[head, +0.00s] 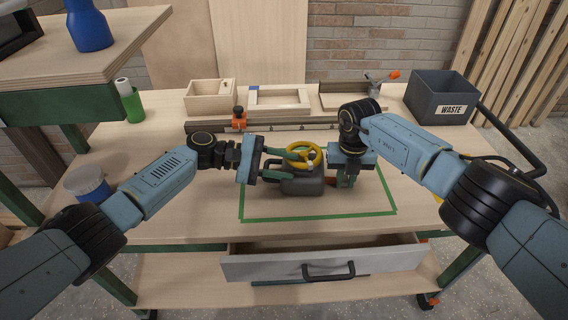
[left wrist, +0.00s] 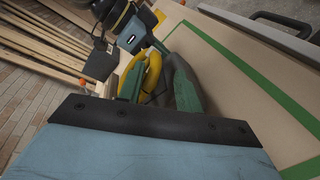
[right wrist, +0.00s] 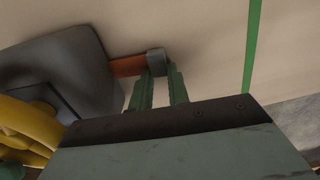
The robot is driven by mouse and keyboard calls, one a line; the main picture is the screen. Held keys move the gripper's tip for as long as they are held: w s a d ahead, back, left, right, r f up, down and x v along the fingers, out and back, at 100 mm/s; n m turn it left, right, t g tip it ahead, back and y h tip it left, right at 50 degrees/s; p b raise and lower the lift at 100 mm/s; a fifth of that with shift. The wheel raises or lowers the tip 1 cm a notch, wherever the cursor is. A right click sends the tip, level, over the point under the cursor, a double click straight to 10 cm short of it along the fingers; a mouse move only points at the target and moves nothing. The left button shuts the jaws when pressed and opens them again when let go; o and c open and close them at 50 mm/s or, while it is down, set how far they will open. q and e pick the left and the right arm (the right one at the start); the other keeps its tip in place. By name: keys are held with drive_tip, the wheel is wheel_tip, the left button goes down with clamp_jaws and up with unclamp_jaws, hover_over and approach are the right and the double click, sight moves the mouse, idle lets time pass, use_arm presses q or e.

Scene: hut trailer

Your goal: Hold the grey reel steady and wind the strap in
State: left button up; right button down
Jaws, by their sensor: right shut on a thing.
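The grey reel (head: 300,182) lies on the bench inside a green taped outline, with a yellow wheel (head: 316,152) on top. My left gripper (head: 312,172) reaches in from the left. Its green fingers are spread apart around the reel; the left wrist view shows the reel (left wrist: 160,92) between them. I cannot make out firm contact. My right gripper (head: 344,182) points down just right of the reel. In the right wrist view its fingers are shut on the grey end piece (right wrist: 155,61) of the orange strap (right wrist: 126,66), a short length of which runs out from the reel.
Behind stand a rail (head: 290,127), wooden boxes (head: 210,97) and a grey WASTE bin (head: 440,97). A blue tub (head: 88,184) and a green bottle (head: 131,102) are at the left. An open drawer (head: 322,262) juts out in front. The front part of the taped area is clear.

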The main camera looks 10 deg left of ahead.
use_arm(q)
drive_tip(key=s+a+r, duration=0.1)
drive_tip(key=s+a, duration=0.1)
drive_tip(key=a, duration=0.4)
drive_tip(key=s+a+r, duration=0.2)
drive_tip(key=s+a, duration=0.1)
drive_tip(key=a, duration=0.3)
drive_tip(key=shift+s+a, duration=0.2)
idle(0.8)
idle(0.5)
drive_tip(key=v, duration=1.2)
